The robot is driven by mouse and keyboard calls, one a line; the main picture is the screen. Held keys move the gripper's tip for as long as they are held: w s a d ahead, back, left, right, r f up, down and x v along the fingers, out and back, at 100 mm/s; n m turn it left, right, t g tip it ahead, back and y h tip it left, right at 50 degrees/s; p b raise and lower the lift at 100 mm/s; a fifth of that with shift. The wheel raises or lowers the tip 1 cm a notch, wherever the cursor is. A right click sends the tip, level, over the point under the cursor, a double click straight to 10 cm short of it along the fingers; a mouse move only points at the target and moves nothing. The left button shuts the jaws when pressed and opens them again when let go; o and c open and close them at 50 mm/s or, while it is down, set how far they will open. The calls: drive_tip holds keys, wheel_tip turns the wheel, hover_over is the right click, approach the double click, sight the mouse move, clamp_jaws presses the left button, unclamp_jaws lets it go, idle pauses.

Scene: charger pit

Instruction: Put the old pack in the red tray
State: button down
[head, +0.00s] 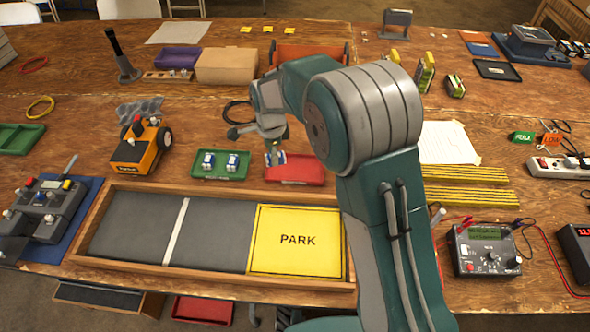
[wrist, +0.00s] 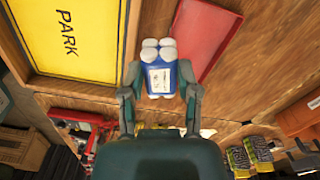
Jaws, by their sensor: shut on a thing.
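My gripper (head: 272,143) is shut on a blue and white pack (head: 275,158), taken to be the old pack. In the wrist view the pack (wrist: 161,80) sits between the two fingers (wrist: 161,92), its white cell ends pointing away and a label facing the camera. The red tray (head: 305,170) lies on the table; in the head view the held pack overlaps its left end. In the wrist view the tray (wrist: 208,32) shows past the pack, to the upper right. I cannot tell the height between pack and tray.
A green tray (head: 220,175) with two blue and white packs stands just left of the red tray. The wood-framed yellow PARK pad (head: 298,240) is in front. An orange wheeled robot (head: 143,148) stands at left. A red container (head: 310,53) is behind.

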drive_tip(key=s+a+m, duration=0.2)
drive_tip(key=a+m, duration=0.1)
drive_tip(key=a, duration=0.2)
hover_over(293, 169)
drive_tip(key=shift+m, duration=0.3)
drive_tip(key=f, duration=0.8)
drive_tip(key=shift+s+a+f, duration=0.2)
drive_tip(key=shift+s+f, duration=0.1)
drive_tip(key=shift+f, duration=0.05)
drive_tip(key=shift+w+d+f, duration=0.15)
drive_tip(key=shift+f, duration=0.8)
drive_tip(key=shift+w+d+f, duration=0.1)
drive_tip(key=shift+f, duration=0.85)
drive_tip(key=shift+c, duration=1.7)
unclamp_jaws()
drive_tip(key=shift+f, duration=0.1)
wheel_tip(293, 169, up, 12)
